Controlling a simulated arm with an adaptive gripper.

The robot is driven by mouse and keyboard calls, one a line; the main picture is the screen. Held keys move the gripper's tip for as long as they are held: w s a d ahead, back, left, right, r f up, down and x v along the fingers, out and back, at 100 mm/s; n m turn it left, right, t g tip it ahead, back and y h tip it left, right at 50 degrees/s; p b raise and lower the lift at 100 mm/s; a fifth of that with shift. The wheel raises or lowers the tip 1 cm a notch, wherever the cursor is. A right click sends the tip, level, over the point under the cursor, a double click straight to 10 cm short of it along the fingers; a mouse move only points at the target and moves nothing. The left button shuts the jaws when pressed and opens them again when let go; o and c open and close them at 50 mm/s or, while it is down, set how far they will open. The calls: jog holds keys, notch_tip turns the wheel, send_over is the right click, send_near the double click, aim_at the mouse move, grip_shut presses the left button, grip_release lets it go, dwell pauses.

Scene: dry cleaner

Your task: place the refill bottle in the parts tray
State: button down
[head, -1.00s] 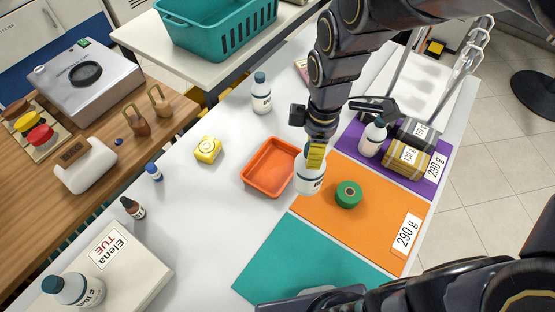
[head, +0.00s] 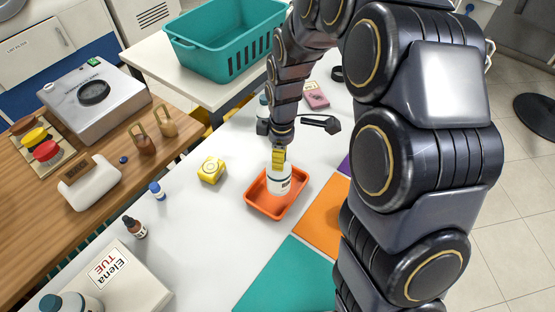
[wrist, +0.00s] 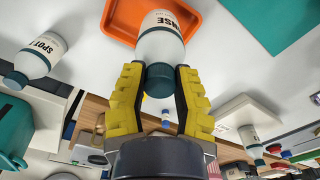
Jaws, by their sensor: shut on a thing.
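The parts tray is a shallow orange-red tray (head: 268,207) on the white table in the head view; part of it also shows at the top of the wrist view (wrist: 118,24). My gripper (head: 279,160) is above the tray, pointing down. It is shut on a white bottle (head: 280,181) by its dark teal cap. In the wrist view the cap (wrist: 160,80) is between the yellow fingers, and the bottle's label (wrist: 160,22) ends in "NSE". The bottle is upright over the tray's inside. I cannot tell whether its base touches the tray floor.
A yellow object (head: 211,170) lies left of the tray. An orange mat (head: 322,218) and a teal mat (head: 285,280) lie to the right and front. Another white bottle, labelled "SPOT" (wrist: 38,55), stands nearby. My arm hides the table's right side.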

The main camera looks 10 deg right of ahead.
jog(key=shift+w+a+f, duration=0.1)
jog(key=shift+w+f, duration=0.8)
jog(key=shift+f, duration=1.6)
jog(key=shift+f, duration=0.2)
jog(key=c, duration=0.9)
grip_release()
jog(key=r, duration=1.2)
jog(key=shift+s+d+r, duration=0.15)
jog(key=shift+d+r, duration=0.05)
jog(key=shift+r, duration=0.05)
